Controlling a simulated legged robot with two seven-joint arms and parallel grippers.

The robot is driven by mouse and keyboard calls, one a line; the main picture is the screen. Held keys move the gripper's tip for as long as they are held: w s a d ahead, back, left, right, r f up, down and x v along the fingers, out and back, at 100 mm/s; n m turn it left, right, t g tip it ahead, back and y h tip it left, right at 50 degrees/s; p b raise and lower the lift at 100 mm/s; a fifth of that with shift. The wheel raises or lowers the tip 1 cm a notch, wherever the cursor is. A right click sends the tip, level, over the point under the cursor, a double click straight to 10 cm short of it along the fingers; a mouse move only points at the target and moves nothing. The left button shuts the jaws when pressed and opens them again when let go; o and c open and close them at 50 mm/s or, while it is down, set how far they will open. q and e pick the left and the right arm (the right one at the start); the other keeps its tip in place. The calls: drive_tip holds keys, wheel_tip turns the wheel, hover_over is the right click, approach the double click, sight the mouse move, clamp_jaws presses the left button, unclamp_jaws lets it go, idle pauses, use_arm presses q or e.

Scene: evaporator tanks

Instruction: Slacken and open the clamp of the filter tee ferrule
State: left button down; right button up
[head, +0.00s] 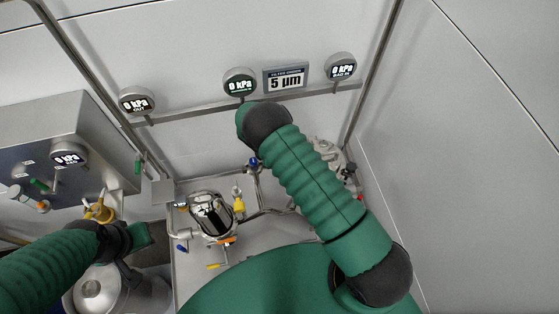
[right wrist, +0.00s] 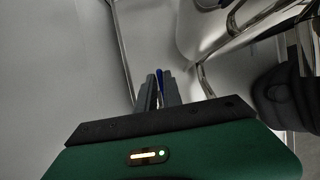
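A shiny chrome filter housing (head: 210,213) stands on the skid in the head view. A yellow-handled fitting (head: 239,203) is on its right and an orange-handled part (head: 229,240) is below it. I cannot tell which part is the tee ferrule clamp. My right gripper (right wrist: 159,75) shows in the right wrist view with its fingers close together. A blue strip (right wrist: 160,84) shows in the narrow gap; whether it is gripped or lies beyond is unclear. My right arm hides this gripper in the head view. My left gripper (head: 140,237) is at the lower left, fingers unclear.
A steel cabinet (head: 60,145) is at the left. A blue-handled valve (head: 253,163) is right of the filter. Curved steel pipes (right wrist: 250,30) fill the upper right wrist view. The right wall is bare.

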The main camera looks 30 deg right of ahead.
drive_tip(key=shift+d, duration=0.1)
clamp_jaws()
drive_tip(key=shift+s+d, duration=0.1)
drive_tip(key=shift+d, duration=0.2)
